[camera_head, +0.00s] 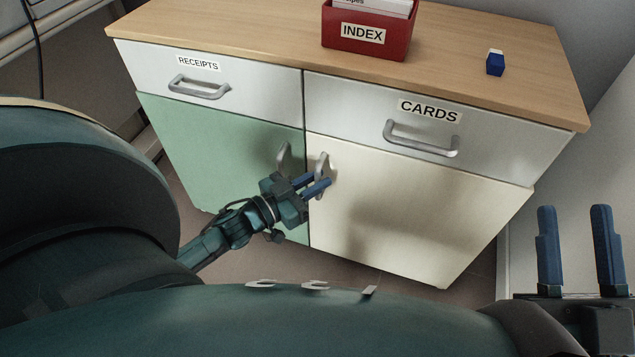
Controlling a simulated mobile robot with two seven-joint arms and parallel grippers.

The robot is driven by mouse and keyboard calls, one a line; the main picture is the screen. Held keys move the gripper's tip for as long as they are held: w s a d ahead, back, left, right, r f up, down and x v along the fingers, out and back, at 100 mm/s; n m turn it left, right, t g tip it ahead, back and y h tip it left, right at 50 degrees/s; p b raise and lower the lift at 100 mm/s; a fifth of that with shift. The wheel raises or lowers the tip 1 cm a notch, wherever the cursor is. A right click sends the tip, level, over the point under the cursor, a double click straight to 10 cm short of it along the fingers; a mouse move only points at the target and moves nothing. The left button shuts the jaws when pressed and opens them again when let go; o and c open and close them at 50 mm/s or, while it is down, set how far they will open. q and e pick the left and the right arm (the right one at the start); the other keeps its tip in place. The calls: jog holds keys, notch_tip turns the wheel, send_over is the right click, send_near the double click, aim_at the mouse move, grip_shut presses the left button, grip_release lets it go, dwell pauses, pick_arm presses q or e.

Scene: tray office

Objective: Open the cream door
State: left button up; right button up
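The cream door (420,215) is the lower right front of the cabinet and looks closed, flush with its frame. Its grey upright handle (322,164) is near the door's left edge. My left gripper (322,181) is at this handle, with its two blue fingers pointing right. One finger seems to lie behind or left of the handle, and the other crosses in front of its lower part. I cannot tell whether they grip it. My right gripper (577,225) is at the lower right, fingers wide apart, empty and away from the cabinet.
The green door (215,150) adjoins on the left, with its own handle (284,158) close to my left gripper. Above are the RECEIPTS drawer (150,72) and CARDS drawer (500,160).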

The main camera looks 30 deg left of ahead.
pick_arm(q)
jog(key=shift+w+d, duration=0.1)
jog(key=shift+w, duration=0.2)
jog(key=shift+c, duration=0.5)
grip_shut()
